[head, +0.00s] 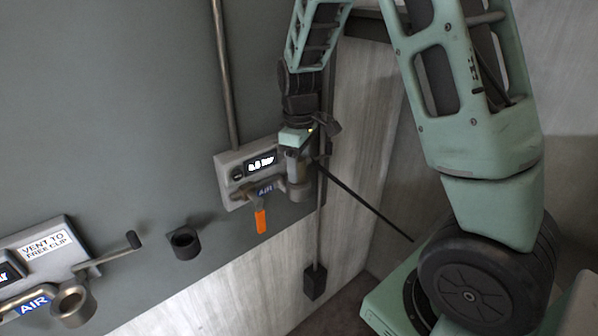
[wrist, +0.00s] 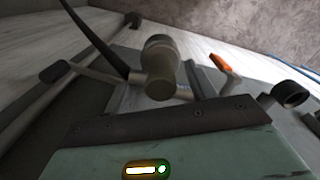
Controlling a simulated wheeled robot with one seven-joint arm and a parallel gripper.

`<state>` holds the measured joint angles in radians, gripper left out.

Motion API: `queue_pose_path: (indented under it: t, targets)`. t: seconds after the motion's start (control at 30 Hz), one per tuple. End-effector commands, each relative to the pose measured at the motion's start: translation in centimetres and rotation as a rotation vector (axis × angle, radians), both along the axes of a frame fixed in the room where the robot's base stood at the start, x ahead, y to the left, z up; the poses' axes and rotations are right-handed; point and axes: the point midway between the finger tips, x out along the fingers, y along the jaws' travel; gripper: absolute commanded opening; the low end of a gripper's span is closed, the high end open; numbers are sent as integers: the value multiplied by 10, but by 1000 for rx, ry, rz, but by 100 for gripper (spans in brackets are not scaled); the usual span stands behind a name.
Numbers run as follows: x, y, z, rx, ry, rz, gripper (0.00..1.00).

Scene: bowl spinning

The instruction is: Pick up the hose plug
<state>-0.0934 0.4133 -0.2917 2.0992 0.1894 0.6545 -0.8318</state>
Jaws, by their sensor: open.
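My gripper (head: 306,141) is at the wall panel with the small display, just above the metal fitting at its right end. In the wrist view the dark front edge of my gripper (wrist: 150,125) is close to the fitting; the fingers do not show clearly. What looks like the hose plug (head: 294,162) is a grey upright cylinder at the fitting, partly hidden by my gripper. In the wrist view the plug (wrist: 160,60) appears as a grey cylinder with a wider rounded end, joined to a pipe. I cannot tell whether my gripper touches it. My gripper is open.
A black hose or rod (head: 365,205) slants down right from the fitting. An orange lever (head: 260,220) hangs below the AIR label. A dark empty holder (head: 184,240) is left of it. A second AIR panel with a ring fitting (head: 73,303) is at lower left.

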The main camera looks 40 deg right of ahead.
Motion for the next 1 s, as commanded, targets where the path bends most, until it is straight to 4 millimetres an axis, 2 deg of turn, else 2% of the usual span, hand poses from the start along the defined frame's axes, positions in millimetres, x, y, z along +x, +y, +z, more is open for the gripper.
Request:
queue_pose_path:
  t: [0.13,0.37,0.4,0.5,0.53,0.83,1.0]
  targets:
    - [0,0,-14,0,1,0,56]
    - [0,1,-17,1,-2,1,56]
    - [0,1,-17,1,-2,1,53]
    - [0,1,-17,1,-2,1,25]
    - [0,1,-17,1,-2,1,20]
    - [1,1,-14,1,-3,1,20]
    - [1,1,6,1,-8,2,20]
